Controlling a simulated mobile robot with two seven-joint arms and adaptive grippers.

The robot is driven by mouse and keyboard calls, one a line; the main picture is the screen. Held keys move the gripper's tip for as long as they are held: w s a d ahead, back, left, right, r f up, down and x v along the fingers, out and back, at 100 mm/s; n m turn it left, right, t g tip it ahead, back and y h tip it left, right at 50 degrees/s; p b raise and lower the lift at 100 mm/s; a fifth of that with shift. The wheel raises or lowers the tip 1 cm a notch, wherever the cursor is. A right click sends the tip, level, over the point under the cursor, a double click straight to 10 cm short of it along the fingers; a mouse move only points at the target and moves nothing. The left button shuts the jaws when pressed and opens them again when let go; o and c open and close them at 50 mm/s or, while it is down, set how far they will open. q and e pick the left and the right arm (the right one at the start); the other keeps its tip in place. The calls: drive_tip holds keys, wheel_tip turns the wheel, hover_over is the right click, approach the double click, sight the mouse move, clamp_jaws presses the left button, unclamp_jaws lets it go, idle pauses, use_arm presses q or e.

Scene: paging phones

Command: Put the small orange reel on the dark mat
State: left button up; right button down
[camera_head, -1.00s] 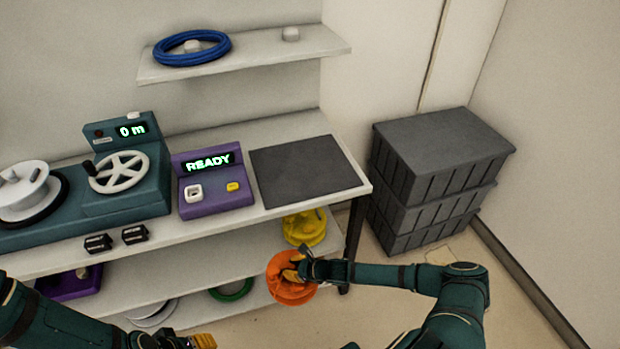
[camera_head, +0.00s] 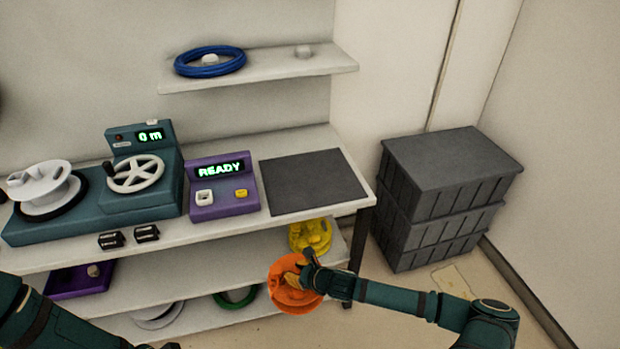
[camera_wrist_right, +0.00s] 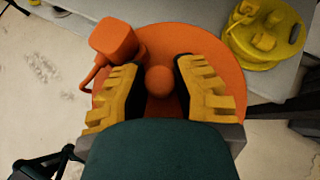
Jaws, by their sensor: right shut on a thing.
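The orange reel (camera_head: 291,299) is at the right end of the lower shelves, in front of them. My right gripper (camera_head: 300,267) is shut on it. In the right wrist view the yellow fingers of my right gripper (camera_wrist_right: 160,82) stand on either side of a round knob on the orange reel (camera_wrist_right: 220,45). The dark mat (camera_head: 312,183) lies bare on the right end of the worktop, above and behind the reel. My left arm shows at the lower left, but its gripper is out of view.
A yellow reel (camera_head: 310,236) sits on the shelf under the worktop, close behind the orange reel. A purple device (camera_head: 221,187) stands left of the mat. Grey crates (camera_head: 445,185) are stacked on the floor at right.

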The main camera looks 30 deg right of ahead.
drive_tip(key=a+r+m+h, duration=0.1)
drive_tip(key=r+m+h, duration=0.1)
drive_tip(key=r, duration=0.9)
drive_tip(key=a+r+m+t+h, duration=0.1)
drive_tip(key=a+r+m+h, duration=0.1)
drive_tip(key=r, duration=1)
drive_tip(key=shift+w+r+m+h, duration=0.15)
drive_tip(key=shift+w+m+h, duration=0.15)
drive_tip(key=shift+w+m, duration=0.15)
